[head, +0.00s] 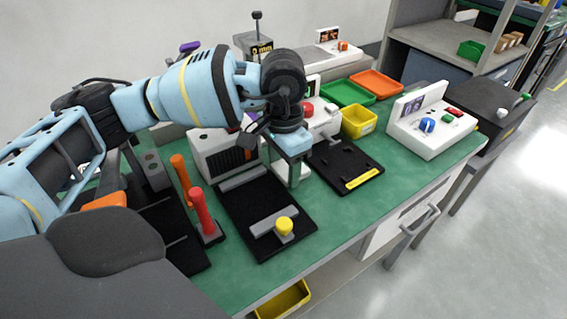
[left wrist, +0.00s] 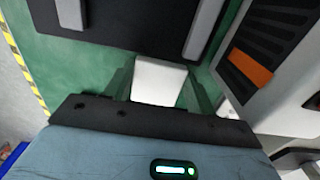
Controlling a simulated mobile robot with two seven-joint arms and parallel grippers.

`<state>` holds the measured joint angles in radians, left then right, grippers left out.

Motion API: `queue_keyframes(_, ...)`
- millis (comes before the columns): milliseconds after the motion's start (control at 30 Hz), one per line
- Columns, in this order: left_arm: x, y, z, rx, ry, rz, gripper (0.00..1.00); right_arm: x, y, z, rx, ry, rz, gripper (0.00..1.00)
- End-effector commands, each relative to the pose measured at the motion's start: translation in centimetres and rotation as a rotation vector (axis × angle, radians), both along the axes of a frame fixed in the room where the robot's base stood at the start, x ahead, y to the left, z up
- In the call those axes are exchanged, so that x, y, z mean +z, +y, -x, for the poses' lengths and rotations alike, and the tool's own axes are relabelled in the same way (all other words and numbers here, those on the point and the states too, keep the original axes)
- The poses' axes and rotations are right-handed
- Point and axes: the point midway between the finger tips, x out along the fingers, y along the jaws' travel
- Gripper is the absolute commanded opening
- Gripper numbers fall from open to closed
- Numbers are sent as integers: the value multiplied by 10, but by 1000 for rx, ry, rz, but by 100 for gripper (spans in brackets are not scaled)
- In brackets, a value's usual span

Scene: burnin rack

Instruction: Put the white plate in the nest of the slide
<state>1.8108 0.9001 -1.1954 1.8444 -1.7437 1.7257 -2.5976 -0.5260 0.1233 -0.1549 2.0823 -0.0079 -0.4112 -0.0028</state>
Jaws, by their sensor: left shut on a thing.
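My left gripper (head: 292,174) points down over the green bench, beside the right edge of a black board (head: 245,207). The left wrist view shows the white plate (left wrist: 158,82) between its two fingers, and the gripper is shut on it. The black board bears two grey bars and a yellow knob (head: 284,225); it also shows in the left wrist view (left wrist: 130,22), apart from the plate. A second black board (head: 362,163) with a yellow label lies to the right of the gripper. I cannot tell which board is the slide, or make out its nest. My right gripper is out of view.
A white box with dark slots (head: 212,158) stands behind the gripper, left of it. Red and orange upright handles (head: 201,210) stand to the left. Yellow (head: 359,124), green and orange trays and a white control box (head: 425,133) lie farther right. The bench's front strip is clear.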

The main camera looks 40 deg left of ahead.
Motion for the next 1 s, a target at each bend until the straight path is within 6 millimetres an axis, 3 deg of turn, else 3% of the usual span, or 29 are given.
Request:
queue_keyframes(100, -4, 0, 0, 0, 1, 0, 33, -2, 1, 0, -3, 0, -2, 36)
queue_keyframes(133, -3, 0, 0, 0, 0, 0, 59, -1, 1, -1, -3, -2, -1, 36)
queue_keyframes(267, -3, 0, 0, 0, 0, 0, 76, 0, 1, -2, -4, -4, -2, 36)
queue_keyframes(667, 4, 0, 0, 0, -2, 0, 77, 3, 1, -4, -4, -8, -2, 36)
queue_keyframes(1000, 64, 0, -1, -1, -4, 0, 77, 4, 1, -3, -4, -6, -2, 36)
